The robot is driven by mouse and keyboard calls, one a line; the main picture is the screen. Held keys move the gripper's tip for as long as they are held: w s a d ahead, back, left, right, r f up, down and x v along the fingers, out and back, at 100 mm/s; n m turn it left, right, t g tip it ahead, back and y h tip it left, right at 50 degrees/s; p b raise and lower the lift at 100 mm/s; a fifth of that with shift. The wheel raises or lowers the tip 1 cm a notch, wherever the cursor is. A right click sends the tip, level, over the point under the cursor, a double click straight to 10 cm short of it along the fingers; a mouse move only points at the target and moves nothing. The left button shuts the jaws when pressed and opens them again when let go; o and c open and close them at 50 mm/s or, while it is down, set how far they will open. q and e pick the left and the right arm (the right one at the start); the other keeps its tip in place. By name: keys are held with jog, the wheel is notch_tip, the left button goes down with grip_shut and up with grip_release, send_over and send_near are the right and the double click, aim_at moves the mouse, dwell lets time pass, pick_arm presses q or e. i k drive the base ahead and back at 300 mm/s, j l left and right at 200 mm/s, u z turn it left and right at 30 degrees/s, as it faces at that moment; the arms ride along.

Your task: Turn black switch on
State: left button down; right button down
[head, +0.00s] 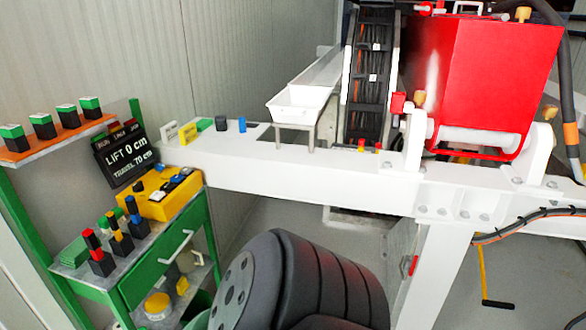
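A small black knob-like piece (221,123) stands on the white beam, between a green piece and a blue one; I cannot tell whether it is the black switch. A yellow control box (160,199) on the green cart carries small dark, blue and light controls on top. They are too small to tell which is a switch or how it is set. Neither of my grippers is in view.
The green cart (203,228) at left holds coloured blocks (138,227) and a display (124,155) reading "LIFT 0 cm". The white beam (330,178) crosses the middle, with a red machine (490,80) behind. A dark ribbed body (320,280) fills the bottom centre.

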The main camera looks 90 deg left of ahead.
aim_at(138, 187)
jog(key=u, duration=3.65)
